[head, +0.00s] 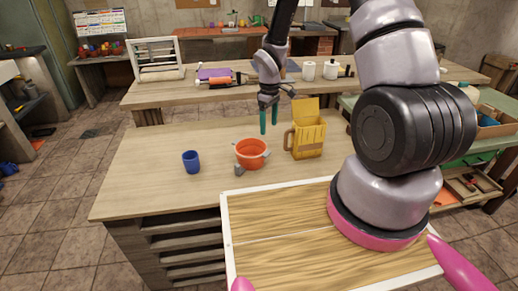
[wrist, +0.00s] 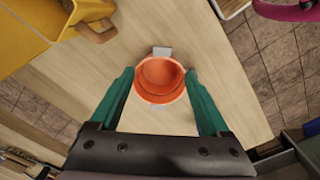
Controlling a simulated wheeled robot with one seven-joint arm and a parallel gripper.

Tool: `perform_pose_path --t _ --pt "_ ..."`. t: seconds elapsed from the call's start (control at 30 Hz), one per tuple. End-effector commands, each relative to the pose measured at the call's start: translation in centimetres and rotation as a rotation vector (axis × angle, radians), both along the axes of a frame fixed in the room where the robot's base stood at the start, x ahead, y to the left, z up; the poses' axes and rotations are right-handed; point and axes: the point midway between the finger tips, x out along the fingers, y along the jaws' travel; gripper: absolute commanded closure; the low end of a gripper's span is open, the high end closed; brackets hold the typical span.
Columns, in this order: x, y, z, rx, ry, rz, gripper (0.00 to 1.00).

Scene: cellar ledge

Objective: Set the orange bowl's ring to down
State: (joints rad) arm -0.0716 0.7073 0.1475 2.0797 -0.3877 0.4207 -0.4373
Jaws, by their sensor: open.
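The orange bowl (head: 250,154) stands upright on the wooden bench, with grey pieces at its rim. In the wrist view the bowl (wrist: 160,82) shows from above, its inside empty. A light grey tab (wrist: 161,52) sticks out at its far edge, and a smaller grey bit shows at its near edge. I cannot tell which of these is the ring or how it is set. My gripper (head: 268,119) points down above and slightly behind the bowl, with teal fingers apart and nothing between them in the head view. In the wrist view my gripper (wrist: 160,76) has a finger on either side of the bowl's outline.
A blue cup (head: 191,162) stands left of the bowl. A yellow lidded mug (head: 309,137) stands close on its right, its handle toward the bowl. The bench (head: 140,175) is clear at the left and front left. A second bench with tools stands behind.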

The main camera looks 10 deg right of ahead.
Motion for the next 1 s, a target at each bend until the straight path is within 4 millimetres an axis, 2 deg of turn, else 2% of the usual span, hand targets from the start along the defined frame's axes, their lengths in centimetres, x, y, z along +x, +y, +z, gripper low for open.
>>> perform_pose_path --t 0.27,0.5,0.7,1.0 --pt "-0.2 0.2 -3.1 0.001 0.013 0.022 0.2" --pt "-0.2 0.2 -7.7 0.001 0.013 0.022 0.2" --pt "-0.1 0.2 -10.6 0.001 0.011 0.021 0.2" --pt "-0.1 0.2 -11.9 0.001 0.009 0.021 0.2"
